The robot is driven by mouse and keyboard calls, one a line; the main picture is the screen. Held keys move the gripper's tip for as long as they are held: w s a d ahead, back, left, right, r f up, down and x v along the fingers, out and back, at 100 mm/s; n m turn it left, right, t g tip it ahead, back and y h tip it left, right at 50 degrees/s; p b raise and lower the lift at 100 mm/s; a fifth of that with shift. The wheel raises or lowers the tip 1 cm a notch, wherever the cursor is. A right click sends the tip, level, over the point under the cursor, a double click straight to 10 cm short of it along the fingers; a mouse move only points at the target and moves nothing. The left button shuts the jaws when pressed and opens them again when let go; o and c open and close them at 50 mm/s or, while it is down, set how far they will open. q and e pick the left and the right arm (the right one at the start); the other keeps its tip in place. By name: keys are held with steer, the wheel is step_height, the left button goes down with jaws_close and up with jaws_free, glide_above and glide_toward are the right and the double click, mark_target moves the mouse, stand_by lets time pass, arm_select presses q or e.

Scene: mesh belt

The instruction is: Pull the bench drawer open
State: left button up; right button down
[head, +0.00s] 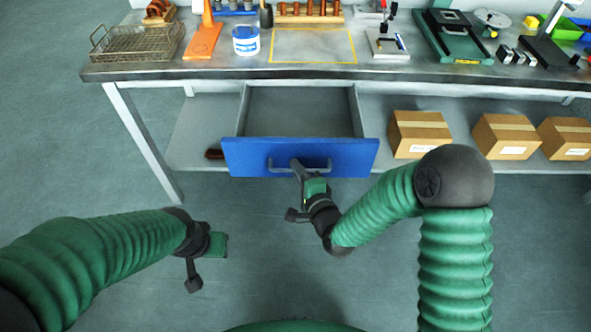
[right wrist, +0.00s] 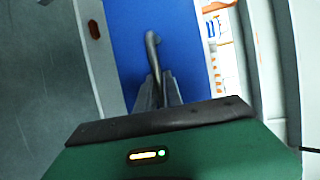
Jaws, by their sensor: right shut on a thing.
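The bench drawer has a blue front (head: 350,158) and a grey inside (head: 300,112). It stands pulled out from under the bench top, and its inside looks empty. A grey bar handle (head: 318,163) is fixed across the blue front. In the right wrist view the fingers (right wrist: 158,92) close around the handle bar (right wrist: 152,48) in front of the blue drawer front (right wrist: 185,45). My left gripper (head: 205,262) hangs over the floor at the lower left, away from the drawer; its fingers do not show clearly.
The bench top (head: 220,70) holds a wire basket (head: 137,43), an orange stand (head: 203,42), a white-and-blue tub (head: 246,41) and several tools. Cardboard boxes (head: 420,133) stand on the lower shelf right of the drawer. A bench leg (head: 140,140) stands at left. The floor before the drawer is clear.

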steer(key=shift+w+d+f, duration=0.1)
steer(key=shift+d+f, duration=0.1)
steer(key=shift+d, duration=0.1)
steer(key=c, duration=1.6)
jaws_free()
steer(key=shift+c, duration=0.2)
steer(key=shift+o, duration=0.7)
steer(key=shift+a+r, duration=0.1)
steer(key=shift+s, duration=0.2)
steer(key=p+v, duration=1.3)
steer(key=v, duration=0.3)
steer(key=shift+d, duration=0.25)
